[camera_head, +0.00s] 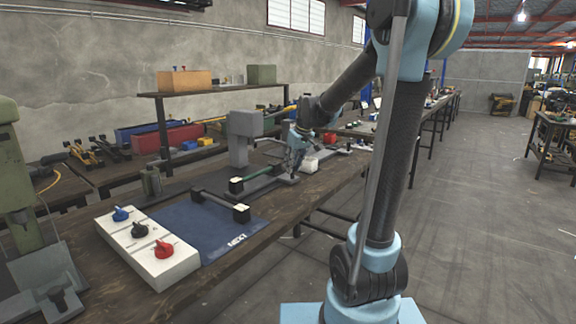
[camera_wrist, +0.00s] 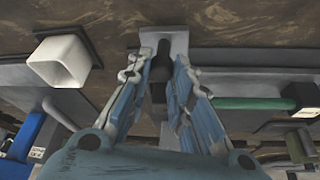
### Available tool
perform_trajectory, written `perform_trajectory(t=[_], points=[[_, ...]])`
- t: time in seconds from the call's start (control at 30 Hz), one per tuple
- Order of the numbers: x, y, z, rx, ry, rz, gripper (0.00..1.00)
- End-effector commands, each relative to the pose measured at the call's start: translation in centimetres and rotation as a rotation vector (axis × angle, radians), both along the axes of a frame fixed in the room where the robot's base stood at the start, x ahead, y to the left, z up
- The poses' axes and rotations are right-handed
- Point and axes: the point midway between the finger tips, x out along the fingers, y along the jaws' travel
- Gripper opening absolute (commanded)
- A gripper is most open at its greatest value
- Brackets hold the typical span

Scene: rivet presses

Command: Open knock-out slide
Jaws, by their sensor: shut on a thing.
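My gripper (camera_head: 296,163) is at the workbench, just right of the grey rivet press (camera_head: 240,135). In the wrist view my gripper (camera_wrist: 161,68) has its two blue pads on either side of a dark upright handle (camera_wrist: 159,82), shut on it. The handle stands over a light grey bar (camera_wrist: 177,43), which seems to be the knock-out slide. The pads hide part of the handle, and in the head view it is too small to make out behind my fingers.
A white square cup (camera_wrist: 62,60) stands beside my gripper; it also shows in the head view (camera_head: 311,164). A green rod (camera_wrist: 245,103) with a dark end block lies on the other side. A blue mat (camera_head: 215,228) and a white knob box (camera_head: 147,250) lie nearer on the bench.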

Motion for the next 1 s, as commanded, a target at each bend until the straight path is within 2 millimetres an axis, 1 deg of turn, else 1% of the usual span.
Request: perform_trajectory(t=[0.03,0.17,0.2,0.27,0.67,0.77,0.87,1.0], points=[[0.3,-0.1,0.1,-0.003,-0.006,-0.002,0.0],[0.3,-0.1,0.1,-0.003,-0.006,-0.002,0.0],[0.3,-0.1,0.1,-0.003,-0.006,-0.002,0.27],[0.3,-0.1,0.1,-0.002,-0.005,-0.002,0.41],[0.1,0.0,0.3,0.0,-0.003,-0.001,0.41],[-0.2,-0.2,1.0,-0.001,-0.002,-0.001,0.41],[-0.6,-0.5,2.2,-0.001,-0.002,-0.001,0.41],[-1.3,-1.0,4.4,-0.001,-0.002,-0.002,0.41]])
